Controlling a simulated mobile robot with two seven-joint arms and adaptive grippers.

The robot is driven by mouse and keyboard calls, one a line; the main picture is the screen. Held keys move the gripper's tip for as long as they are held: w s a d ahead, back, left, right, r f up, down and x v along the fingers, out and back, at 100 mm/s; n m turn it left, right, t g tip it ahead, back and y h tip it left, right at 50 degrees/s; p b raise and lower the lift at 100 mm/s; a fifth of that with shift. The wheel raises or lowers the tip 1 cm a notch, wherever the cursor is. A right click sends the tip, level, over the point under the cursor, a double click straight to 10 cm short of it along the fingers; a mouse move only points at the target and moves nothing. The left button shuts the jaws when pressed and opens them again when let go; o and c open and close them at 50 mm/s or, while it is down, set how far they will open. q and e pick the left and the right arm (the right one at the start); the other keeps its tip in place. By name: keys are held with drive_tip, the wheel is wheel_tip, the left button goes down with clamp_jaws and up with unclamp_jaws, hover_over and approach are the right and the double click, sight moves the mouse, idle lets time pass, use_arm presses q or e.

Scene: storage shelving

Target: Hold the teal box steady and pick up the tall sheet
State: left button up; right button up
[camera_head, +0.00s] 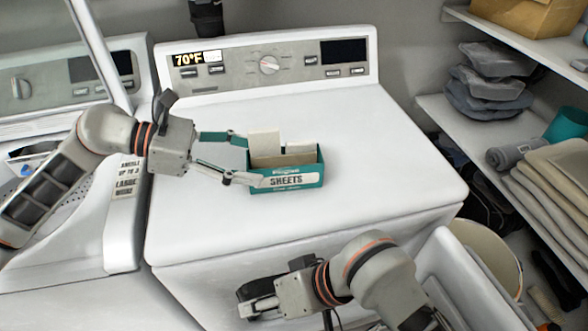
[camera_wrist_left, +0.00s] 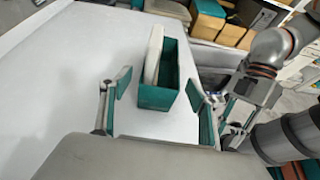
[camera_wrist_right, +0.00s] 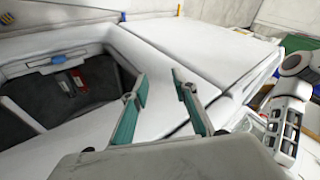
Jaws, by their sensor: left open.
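The teal box (camera_head: 292,178) with a "SHEETS" label stands on the white machine's top. The tall sheet (camera_head: 264,142) rises above its rim at the left end. In the left wrist view the box (camera_wrist_left: 156,100) is ahead and the tall sheet (camera_wrist_left: 153,55) is a pale upright slab in it. My left gripper (camera_head: 238,157) is open at the box's left end, one finger to each side, with no clear contact visible. My right gripper (camera_head: 250,308) is low, in front of the machine and away from the box. Its fingers (camera_wrist_right: 162,92) are apart and empty in the right wrist view.
Shorter sheets (camera_head: 299,147) also stand in the box. The machine top (camera_head: 370,150) around it is clear. The control panel (camera_head: 270,65) rises behind. Shelves with folded cloths (camera_head: 555,175) are at the right, and a second machine (camera_head: 75,230) is at the left.

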sight(285, 167)
wheel_tip(285, 167, up, 9)
drive_tip(key=s+a+n+g, duration=0.1)
drive_tip(key=s+n+g, duration=0.1)
drive_tip(key=n, duration=0.6)
drive_tip(key=w+d+r+n+h, duration=0.3)
drive_tip(key=d+r+n, duration=0.45)
drive_tip(key=r, duration=0.55)
use_arm(q)
drive_tip(key=shift+d, duration=0.1)
drive_tip(key=shift+d+f, duration=0.15)
drive_tip(key=shift+d, duration=0.1)
drive_tip(key=shift+x, duration=3.55)
use_arm(e)
drive_tip(key=w+r, duration=0.3)
drive_tip(key=w, duration=0.9)
drive_tip(key=w+r, duration=0.3)
drive_tip(key=w, duration=0.9)
drive_tip(key=shift+d+r+y, duration=0.2)
drive_tip(key=shift+r+y, duration=0.05)
drive_tip(key=shift+y, duration=0.05)
